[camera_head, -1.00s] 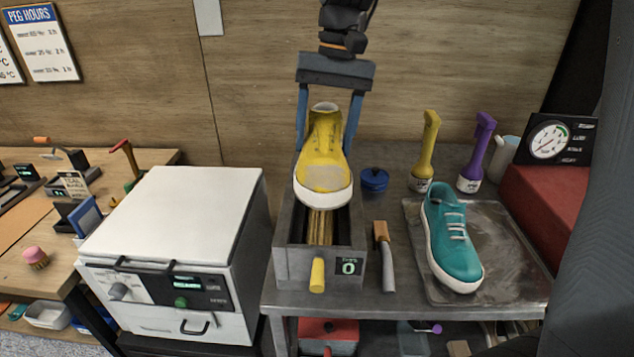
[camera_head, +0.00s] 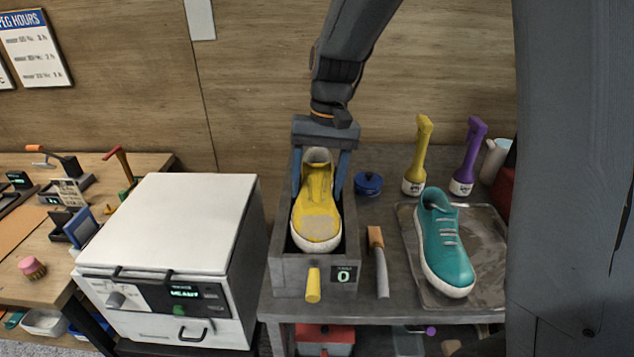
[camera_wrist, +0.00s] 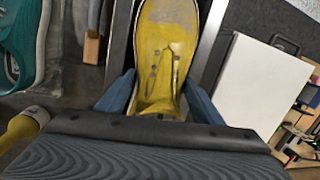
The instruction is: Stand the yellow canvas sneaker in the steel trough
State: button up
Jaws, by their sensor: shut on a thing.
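The yellow canvas sneaker (camera_head: 318,200) is in the steel trough (camera_head: 290,275), toe toward the front, with a pale patch on its toe. Its lower part is hidden by the trough walls, so I cannot tell whether the sole touches the bottom. My gripper (camera_head: 320,178) is shut on the sneaker, its blue fingers on either side of the heel end. In the wrist view the sneaker (camera_wrist: 162,60) lies between the two fingers (camera_wrist: 158,95), with the trough's wall beside it.
A teal sneaker (camera_head: 444,245) stands on a tray (camera_head: 490,240) at the right. A wooden-tipped brush (camera_head: 378,260) and a blue pot (camera_head: 368,184) are close to the trough's right. Yellow (camera_head: 420,155) and purple (camera_head: 470,155) bottles stand behind. A white machine (camera_head: 175,225) is at the left.

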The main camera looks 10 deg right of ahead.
jog(key=o, duration=1.3)
jog(key=shift+f, duration=0.1)
jog(key=r+b, duration=0.1)
jog(key=r, duration=0.3)
jog(key=d+r+b, duration=0.1)
jog(key=r, duration=0.3)
jog(key=w+r+b, duration=0.1)
jog(key=r, duration=0.3)
jog(key=shift+d, duration=0.35)
